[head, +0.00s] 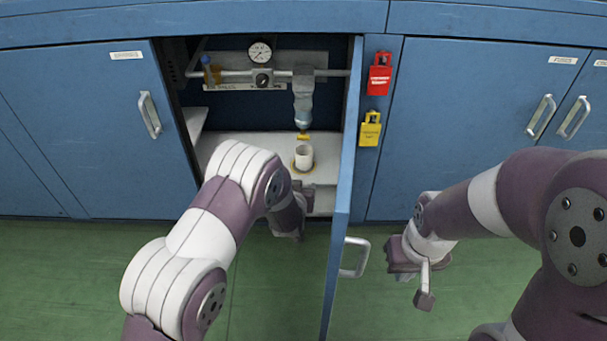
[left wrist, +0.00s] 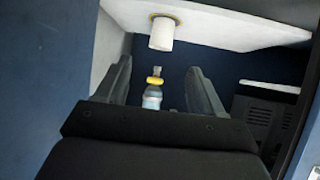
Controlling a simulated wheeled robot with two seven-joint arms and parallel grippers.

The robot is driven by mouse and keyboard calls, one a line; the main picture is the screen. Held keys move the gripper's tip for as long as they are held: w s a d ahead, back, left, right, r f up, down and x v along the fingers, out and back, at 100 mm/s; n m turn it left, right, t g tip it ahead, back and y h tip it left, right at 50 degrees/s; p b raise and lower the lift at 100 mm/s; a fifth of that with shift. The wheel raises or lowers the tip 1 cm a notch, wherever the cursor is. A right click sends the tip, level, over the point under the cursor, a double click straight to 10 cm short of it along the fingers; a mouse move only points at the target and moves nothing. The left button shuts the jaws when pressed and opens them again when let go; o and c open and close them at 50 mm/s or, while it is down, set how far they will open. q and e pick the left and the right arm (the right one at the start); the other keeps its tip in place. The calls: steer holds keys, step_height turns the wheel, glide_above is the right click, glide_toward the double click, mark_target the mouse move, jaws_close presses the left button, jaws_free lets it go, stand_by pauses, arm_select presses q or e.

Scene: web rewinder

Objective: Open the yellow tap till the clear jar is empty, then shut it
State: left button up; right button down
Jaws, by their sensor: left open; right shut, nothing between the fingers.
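The clear jar (head: 303,104) hangs under the pipe inside the open cabinet, with a bluish tint. The yellow tap (head: 302,136) is at its lower end, above a white cup (head: 304,156). How much liquid is in the jar I cannot tell. In the left wrist view the tap (left wrist: 154,81), jar (left wrist: 152,98) and cup (left wrist: 162,34) appear upside down. My left gripper (left wrist: 160,75) is open, its fingers either side of the tap in that picture, apart from it. In the head view my left arm partly hides that gripper. My right gripper (head: 412,278) is shut and empty outside the cabinet.
The open blue door (head: 343,200) with its handle (head: 354,257) stands between my two arms. A pressure gauge (head: 259,52) and valve sit on the pipe. Red (head: 379,74) and yellow (head: 370,129) lockout tags hang right of the opening. The cabinet shelf (head: 235,143) is mostly clear.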

mark_target(303, 139)
arm_select(q)
steer(key=w+t+b, duration=0.2)
steer(key=w+b, duration=0.1)
steer(key=w, duration=0.2)
steer(key=w+d+t+y+b, duration=0.1)
steer(key=w+t+b, duration=0.1)
steer(key=w, duration=0.3)
steer(key=w+r+n+t+b, duration=0.1)
steer(key=w+t+b, duration=0.1)
steer(key=w+b, duration=0.2)
steer(key=shift+w+d+r+b, duration=0.15)
steer(key=shift+w+b, duration=0.25)
steer(key=shift+w, duration=0.85)
steer(key=shift+r, duration=0.2)
arm_select(e)
step_height(303, 139, down, 11)
arm_select(q)
steer(key=c, duration=1.1)
